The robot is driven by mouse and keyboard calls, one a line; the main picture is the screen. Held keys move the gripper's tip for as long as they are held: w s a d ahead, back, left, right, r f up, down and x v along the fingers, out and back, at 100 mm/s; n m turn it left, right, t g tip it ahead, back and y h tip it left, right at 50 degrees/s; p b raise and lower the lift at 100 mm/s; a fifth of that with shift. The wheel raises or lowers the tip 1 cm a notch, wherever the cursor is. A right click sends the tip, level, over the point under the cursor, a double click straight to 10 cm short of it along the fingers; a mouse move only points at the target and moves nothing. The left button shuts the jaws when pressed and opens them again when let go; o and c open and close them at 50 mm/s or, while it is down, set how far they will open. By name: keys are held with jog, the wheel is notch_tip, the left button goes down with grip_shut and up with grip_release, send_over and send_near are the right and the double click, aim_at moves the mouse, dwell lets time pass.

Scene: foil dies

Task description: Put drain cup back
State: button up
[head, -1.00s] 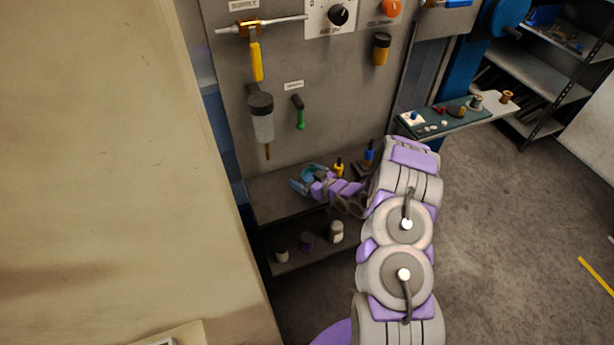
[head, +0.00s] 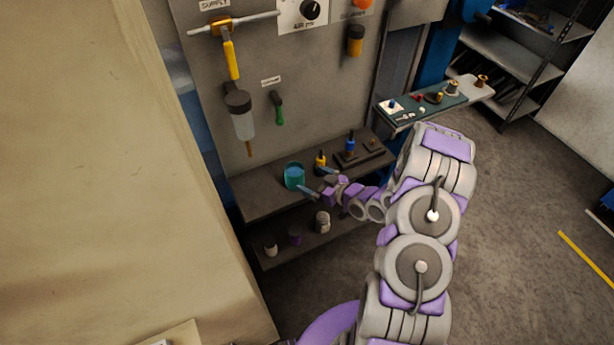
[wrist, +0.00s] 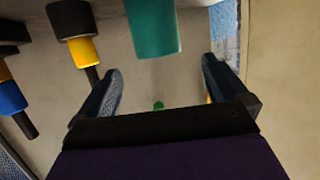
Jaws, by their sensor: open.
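The drain cup (head: 294,178), a teal cup with liquid showing inside, stands upright on the upper shelf below the panel. It also shows in the wrist view (wrist: 153,28), beyond the fingertips. My gripper (head: 314,180) is open and empty just to the right of the cup, with its fingers pointing toward it. In the wrist view my gripper (wrist: 161,68) shows a clear gap between its fingers, and the cup lies ahead of that gap, not between them.
A filter bowl (head: 243,122) and green-handled valve (head: 279,108) are on the panel above. Small jars sit on the lower shelf. A beige surface (head: 90,180) fills the left.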

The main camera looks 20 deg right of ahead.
jog(key=s+d+r+g+h, duration=0.1)
jog(key=d+r+g+h, duration=0.3)
jog(key=d+r+h, duration=0.4)
jog(key=s+a+r+m+g+h, duration=0.1)
jog(key=s+a+r+m+g, duration=0.15)
jog(key=s+r, duration=0.6)
jog(key=s+a+r+m+g, duration=0.1)
jog(key=s+a+r+g, duration=0.1)
jog(key=s, duration=0.8)
jog(key=s+a+r+m+g, duration=0.2)
jog(key=s+a+r, duration=0.3)
jog(key=s, duration=0.6)
jog(key=s+a+r+m+g, duration=0.1)
jog(key=s+a+r+g, duration=0.2)
jog(key=s, duration=0.7)
notch_tip(320, 180, up, 2)
jog(key=shift+s+a+r+y, duration=0.2)
jog(key=shift+s+a+y, duration=0.1)
jog(key=shift+a+y, duration=0.15)
jog(key=shift+f+g, duration=0.1)
jog(key=shift+g, duration=0.15)
jog(key=shift+f+b, duration=0.25)
jog(key=shift+b, duration=0.1)
